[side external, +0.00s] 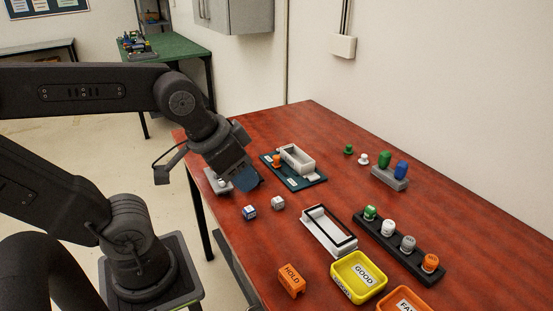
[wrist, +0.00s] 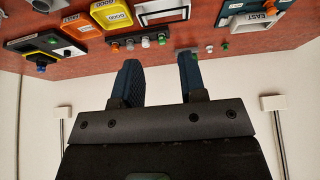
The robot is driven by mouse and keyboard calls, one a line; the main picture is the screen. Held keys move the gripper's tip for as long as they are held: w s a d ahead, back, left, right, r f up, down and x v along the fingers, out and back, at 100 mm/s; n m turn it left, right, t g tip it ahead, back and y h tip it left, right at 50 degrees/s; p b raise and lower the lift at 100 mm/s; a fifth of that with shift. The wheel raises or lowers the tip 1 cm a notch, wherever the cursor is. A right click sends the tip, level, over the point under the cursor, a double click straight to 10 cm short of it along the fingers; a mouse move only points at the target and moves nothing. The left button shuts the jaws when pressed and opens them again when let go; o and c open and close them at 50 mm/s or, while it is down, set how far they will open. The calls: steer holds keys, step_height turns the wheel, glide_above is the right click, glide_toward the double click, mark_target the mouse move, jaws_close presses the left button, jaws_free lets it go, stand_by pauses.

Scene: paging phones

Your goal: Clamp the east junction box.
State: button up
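The junction box that reads EAST in the wrist view (wrist: 265,19) is a white block on a dark blue base, at the upper right. In the side view a white open-topped box (side external: 297,158) stands on a dark blue plate (side external: 312,181) with an orange knob (side external: 277,160) beside it; its label is not readable there. My gripper (side external: 247,180) is in the air over the table's left side, left of this plate and apart from it. In the wrist view the two blue fingers of my gripper (wrist: 160,80) stand apart with nothing between them.
Two small cubes (side external: 249,212) lie in front of my gripper. A white black-edged tray (side external: 317,237), a dark peg rack (side external: 387,238), a yellow GOOD bin (side external: 374,290) and an orange HOLD block (side external: 291,281) stand nearer the front. Green and blue pegs (side external: 401,169) sit at the back right.

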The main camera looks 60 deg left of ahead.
steer(key=w+a+r+n+g, duration=0.25)
steer(key=w+a, duration=0.25)
steer(key=w, duration=0.4)
steer(key=n+g, duration=0.3)
steer(key=n, duration=0.4)
glide_above(277, 156)
step_height(277, 156, down, 11)
steer(key=shift+m, duration=0.25)
step_height(277, 156, down, 13)
steer(key=shift+s+r, duration=0.1)
steer(key=shift+c, duration=0.4)
jaws_close()
